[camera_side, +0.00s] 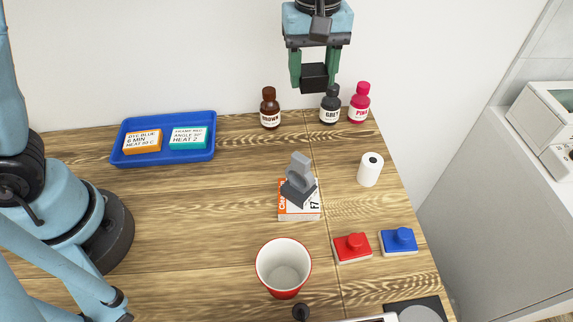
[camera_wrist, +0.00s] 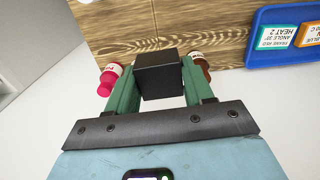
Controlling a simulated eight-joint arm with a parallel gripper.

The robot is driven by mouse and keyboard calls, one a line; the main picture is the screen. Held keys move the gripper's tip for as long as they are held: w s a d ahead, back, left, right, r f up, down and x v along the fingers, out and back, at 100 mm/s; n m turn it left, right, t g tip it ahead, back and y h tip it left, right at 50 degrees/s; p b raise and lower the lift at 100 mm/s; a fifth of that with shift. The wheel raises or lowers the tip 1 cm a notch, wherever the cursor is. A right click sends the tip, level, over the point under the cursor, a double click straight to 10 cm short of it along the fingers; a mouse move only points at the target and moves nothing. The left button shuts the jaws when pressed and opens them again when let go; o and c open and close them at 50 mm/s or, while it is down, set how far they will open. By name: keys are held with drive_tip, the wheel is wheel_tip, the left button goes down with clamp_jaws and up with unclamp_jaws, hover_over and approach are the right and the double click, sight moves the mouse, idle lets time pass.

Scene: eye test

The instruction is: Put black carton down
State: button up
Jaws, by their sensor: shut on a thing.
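My gripper (camera_side: 315,76) is shut on a black carton (camera_side: 314,79), one green finger on each side of it. In the side view it is held high, in front of the white wall and above the back edge of the table, over the bottles. In the wrist view the black carton (camera_wrist: 160,76) sits between the green fingers of my gripper (camera_wrist: 160,84). It hides the grey bottle in that view. The carton touches nothing but the fingers, as far as I can see.
Brown (camera_side: 269,108), grey (camera_side: 330,104) and pink (camera_side: 360,103) bottles stand at the table's back edge. A blue tray (camera_side: 164,155) holds two boxes. A white roll (camera_side: 370,169), a stand on a box (camera_side: 299,200), a cup (camera_side: 284,268) and red (camera_side: 352,248) and blue (camera_side: 398,241) blocks occupy the right half. Bare wood (camera_side: 190,215) lies left of centre.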

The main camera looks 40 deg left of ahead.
drive_tip(key=s+d+r, duration=0.2)
drive_tip(key=s, duration=0.9)
hover_over(220, 231)
wheel_tip(220, 231, down, 3)
drive_tip(key=shift+f, duration=7.1)
drive_tip(key=shift+f, duration=0.15)
drive_tip(key=o, duration=1)
